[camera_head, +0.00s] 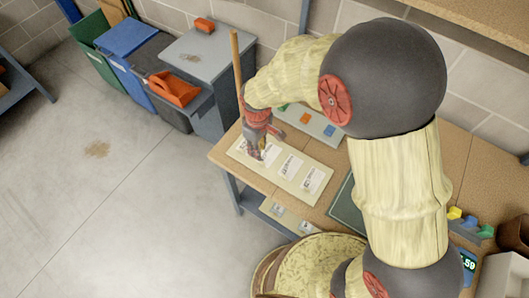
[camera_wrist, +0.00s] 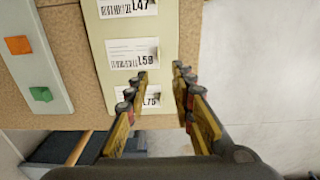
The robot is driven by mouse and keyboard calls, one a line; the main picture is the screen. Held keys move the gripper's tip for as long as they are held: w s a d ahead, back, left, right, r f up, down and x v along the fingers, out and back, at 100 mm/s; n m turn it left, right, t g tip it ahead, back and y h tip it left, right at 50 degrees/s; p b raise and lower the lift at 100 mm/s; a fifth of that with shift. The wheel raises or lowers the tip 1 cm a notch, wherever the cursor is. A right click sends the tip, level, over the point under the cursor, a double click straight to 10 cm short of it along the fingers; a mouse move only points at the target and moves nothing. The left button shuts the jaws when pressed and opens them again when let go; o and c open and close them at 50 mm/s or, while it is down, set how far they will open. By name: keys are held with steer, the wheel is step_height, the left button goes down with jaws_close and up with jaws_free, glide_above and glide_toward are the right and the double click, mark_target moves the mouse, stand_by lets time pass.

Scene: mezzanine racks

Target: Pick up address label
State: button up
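White address labels with black barcodes lie in a row on a pale board (camera_wrist: 95,35) on the table. In the wrist view one ends in "L47" (camera_wrist: 127,8), one seems to read "L59" (camera_wrist: 132,53), and one seems to read "L75" (camera_wrist: 151,96). The head view shows labels at the middle (camera_head: 290,167) and right end (camera_head: 313,180) of the board. My gripper (camera_wrist: 160,74) is open and empty, its fingers apart over the "L75" end. The left finger partly hides that label. In the head view my gripper (camera_head: 257,152) is over the board's left part.
A grey strip with an orange block (camera_wrist: 18,45) and a green block (camera_wrist: 41,93) lies beside the board. Bins, including a blue one (camera_head: 128,45), and an orange tray (camera_head: 174,88) stand past the table's left end. A wooden pole (camera_head: 236,62) rises near my gripper.

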mark_target(260, 163)
steer(key=shift+w+d+f, duration=0.1)
steer(key=shift+w+f, duration=0.05)
steer(key=shift+f, duration=0.4)
steer(key=shift+w+d+f, duration=0.1)
steer(key=shift+f, duration=0.45)
steer(key=shift+s+f, duration=0.15)
steer(key=shift+f, duration=0.35)
step_height(260, 163, down, 5)
steer(key=shift+r+b, duration=0.2)
steer(key=shift+b, duration=0.25)
jaws_close()
